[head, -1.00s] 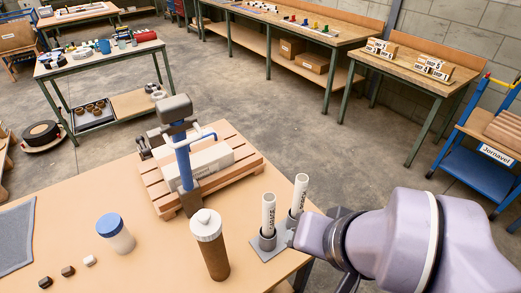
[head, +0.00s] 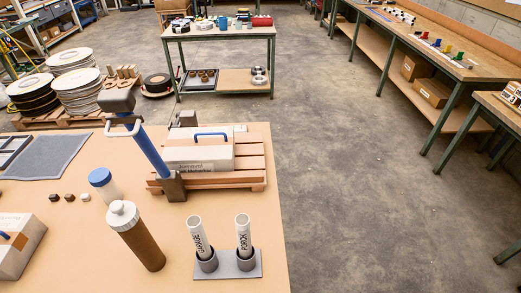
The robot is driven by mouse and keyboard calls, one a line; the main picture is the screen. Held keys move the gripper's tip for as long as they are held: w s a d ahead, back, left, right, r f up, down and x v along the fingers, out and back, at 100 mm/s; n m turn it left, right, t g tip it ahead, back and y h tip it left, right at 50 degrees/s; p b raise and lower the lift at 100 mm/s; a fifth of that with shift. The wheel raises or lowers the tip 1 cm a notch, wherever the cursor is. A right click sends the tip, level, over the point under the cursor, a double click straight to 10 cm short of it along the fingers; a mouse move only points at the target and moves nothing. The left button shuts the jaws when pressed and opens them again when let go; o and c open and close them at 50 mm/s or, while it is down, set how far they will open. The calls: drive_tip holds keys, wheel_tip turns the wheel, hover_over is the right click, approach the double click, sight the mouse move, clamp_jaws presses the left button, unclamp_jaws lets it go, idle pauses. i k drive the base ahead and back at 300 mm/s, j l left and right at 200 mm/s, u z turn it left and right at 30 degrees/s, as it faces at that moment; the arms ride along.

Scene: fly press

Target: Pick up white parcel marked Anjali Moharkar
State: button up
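A white box-shaped parcel (head: 206,153) lies on a wooden slatted pallet (head: 235,178) on the near table, in the head view. Dark lettering on its front face is small and only partly legible; its last word looks like "Moharkar". A blue handle arches over its top. A tilted blue post with a grey head and base, a clamp-like press (head: 150,150), stands in front of the parcel's left end and hides part of it. A second pale parcel (head: 15,245) with an orange-brown patch is cut off at the lower left. My gripper is not in view.
A brown bottle (head: 138,235), a blue-capped jar (head: 105,184) and a grey holder (head: 228,265) with two labelled white tubes stand in front of the pallet. The table (head: 85,235) ends right of them; open floor (head: 345,160) lies beyond.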

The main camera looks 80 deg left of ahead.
sight(206, 149)
drive_tip(key=i+u, duration=0.45)
drive_tip(key=i+l+u, duration=0.1)
drive_tip(key=i+u, duration=0.4)
drive_tip(key=i+l+u, duration=0.3)
drive_tip(key=i+u, duration=0.15)
drive_tip(key=i+j+u, duration=0.3)
drive_tip(key=u, duration=0.2)
drive_tip(key=i+j+u, duration=0.3)
drive_tip(key=u, duration=0.2)
drive_tip(key=i+j+u, duration=0.1)
drive_tip(key=i+u, duration=0.25)
drive_tip(key=u, duration=0.15)
drive_tip(key=i+u, duration=0.5)
drive_tip(key=i+l+u, duration=0.2)
drive_tip(key=u, duration=0.3)
drive_tip(key=i+l+u, duration=0.3)
drive_tip(key=u, duration=0.15)
drive_tip(key=i+u, duration=0.35)
drive_tip(key=i, duration=0.05)
